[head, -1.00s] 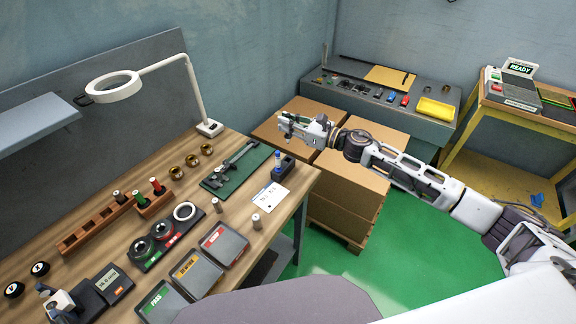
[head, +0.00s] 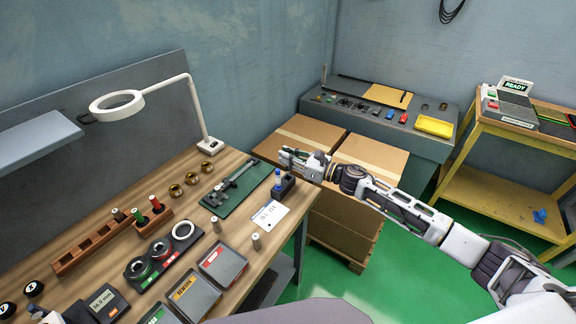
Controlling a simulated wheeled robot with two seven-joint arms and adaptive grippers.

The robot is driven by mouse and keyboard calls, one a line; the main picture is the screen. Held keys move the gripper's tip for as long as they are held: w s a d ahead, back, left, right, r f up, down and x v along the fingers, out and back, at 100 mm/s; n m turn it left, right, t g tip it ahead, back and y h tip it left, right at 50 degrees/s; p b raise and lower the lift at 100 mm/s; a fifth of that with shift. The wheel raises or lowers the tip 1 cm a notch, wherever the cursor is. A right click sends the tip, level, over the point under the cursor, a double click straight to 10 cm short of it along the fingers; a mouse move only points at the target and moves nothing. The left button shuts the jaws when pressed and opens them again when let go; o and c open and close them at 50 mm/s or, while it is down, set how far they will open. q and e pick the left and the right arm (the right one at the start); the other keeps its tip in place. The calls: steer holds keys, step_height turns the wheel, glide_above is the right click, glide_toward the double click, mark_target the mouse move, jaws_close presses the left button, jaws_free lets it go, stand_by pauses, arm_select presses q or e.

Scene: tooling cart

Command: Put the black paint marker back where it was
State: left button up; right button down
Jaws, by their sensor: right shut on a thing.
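My right gripper (head: 291,156) is above the cardboard boxes, just past the bench's far right corner. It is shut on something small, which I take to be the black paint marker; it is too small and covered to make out. A black marker stand (head: 288,188) is on the bench's right edge, below and slightly left of the gripper in the picture. A blue-capped marker (head: 278,180) stands upright in it. The gripper is apart from the stand. My left gripper is not in view.
A white card (head: 267,215) and a green mat (head: 226,198) with a caliper lie near the stand. A ring lamp (head: 117,105) rises at the bench's back. Cardboard boxes (head: 375,159) stand right of the bench. A grey cabinet (head: 425,145) with small parts stands behind.

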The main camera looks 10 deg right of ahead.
mark_target(288, 168)
steer(key=shift+f, duration=1.9)
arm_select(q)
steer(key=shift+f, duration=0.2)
arm_select(e)
steer(key=shift+f, duration=0.2)
arm_select(q)
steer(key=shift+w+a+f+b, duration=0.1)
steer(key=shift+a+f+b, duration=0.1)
steer(key=shift+b, duration=0.15)
arm_select(e)
steer(key=shift+f, duration=0.1)
steer(key=c, duration=1.5)
jaws_free()
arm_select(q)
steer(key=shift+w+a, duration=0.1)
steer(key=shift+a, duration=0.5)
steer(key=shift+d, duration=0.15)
